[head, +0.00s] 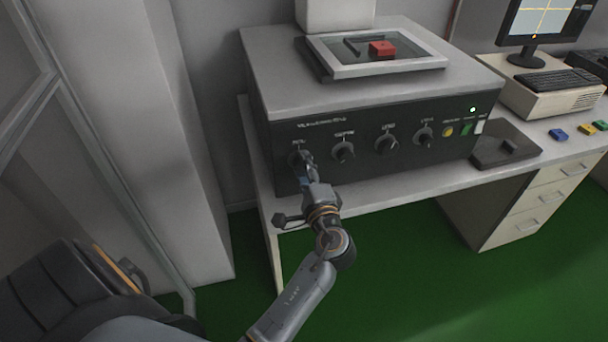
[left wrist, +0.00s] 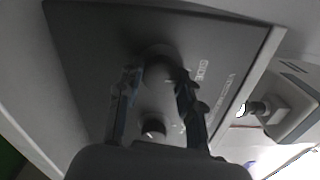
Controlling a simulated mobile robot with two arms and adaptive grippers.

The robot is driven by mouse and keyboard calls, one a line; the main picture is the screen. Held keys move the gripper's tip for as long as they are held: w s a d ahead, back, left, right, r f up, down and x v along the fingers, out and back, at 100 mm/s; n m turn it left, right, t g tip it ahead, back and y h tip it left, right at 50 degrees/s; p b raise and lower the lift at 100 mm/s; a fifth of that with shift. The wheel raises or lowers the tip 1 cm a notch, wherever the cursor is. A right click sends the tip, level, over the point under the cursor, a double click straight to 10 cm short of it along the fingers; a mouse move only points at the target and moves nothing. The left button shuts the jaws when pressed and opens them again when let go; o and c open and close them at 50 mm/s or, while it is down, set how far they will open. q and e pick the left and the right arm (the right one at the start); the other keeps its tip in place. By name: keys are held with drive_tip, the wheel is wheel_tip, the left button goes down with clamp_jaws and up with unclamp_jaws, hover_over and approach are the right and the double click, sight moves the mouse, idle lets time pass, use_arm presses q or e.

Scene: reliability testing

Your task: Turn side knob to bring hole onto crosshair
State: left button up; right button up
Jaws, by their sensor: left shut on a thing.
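My left gripper (head: 302,170) is at the leftmost dark knob (head: 296,157) on the black front panel of a grey machine (head: 262,78). In the left wrist view, my left gripper (left wrist: 158,84) has its two fingers on either side of a round dark knob (left wrist: 157,56) and is shut on it. The fingers partly hide the knob in the head view. A monitor (head: 541,20) at the top right shows yellow crossing lines on a grey picture, with a small orange mark low on the screen. A red block (head: 382,48) lies in the framed tray on the machine. My right gripper is out of view.
More knobs run along the panel, one at its middle (head: 386,144). A dark flat plate (head: 505,145) lies right of the machine. A keyboard (head: 548,80) and coloured blocks (head: 558,134) are farther right. The green floor (head: 390,270) before the desk is clear.

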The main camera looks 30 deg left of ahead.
use_arm(q)
drive_tip(key=shift+a+r+n+b, duration=0.1)
drive_tip(key=shift+n+b, duration=0.2)
drive_tip(key=shift+n, duration=0.1)
drive_tip(key=o, duration=1.2)
